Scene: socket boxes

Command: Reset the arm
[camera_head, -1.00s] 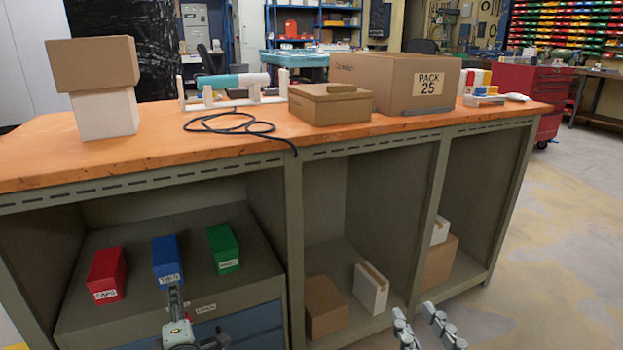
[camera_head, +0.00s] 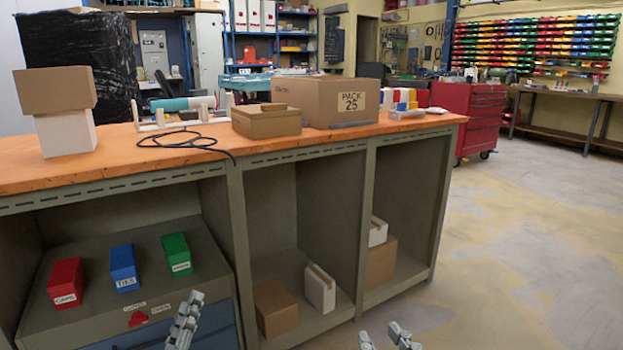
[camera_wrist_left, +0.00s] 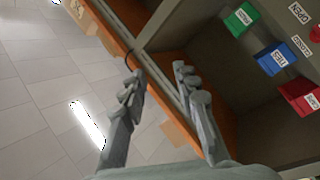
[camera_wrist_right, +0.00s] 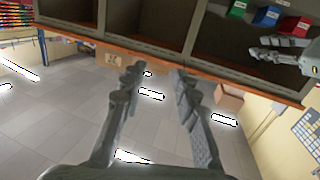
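My left gripper (camera_head: 185,322) shows at the bottom of the head view, in front of the bench's lower left bay. In the left wrist view its two fingers (camera_wrist_left: 158,78) stand apart with nothing between them. My right gripper (camera_head: 384,338) is at the bottom edge of the head view, right of the left one, over the floor in front of the bench. In the right wrist view its fingers (camera_wrist_right: 158,76) are also apart and empty. Both grippers appear clear of the bench, though the exact gap is hard to tell.
The orange-topped bench (camera_head: 200,155) bears cartons, including a PACK 25 box (camera_head: 310,100), and a black cable (camera_head: 185,140). Red (camera_head: 66,283), blue (camera_head: 124,268) and green (camera_head: 177,255) boxes sit in its left bay. Open floor (camera_head: 530,260) lies to the right.

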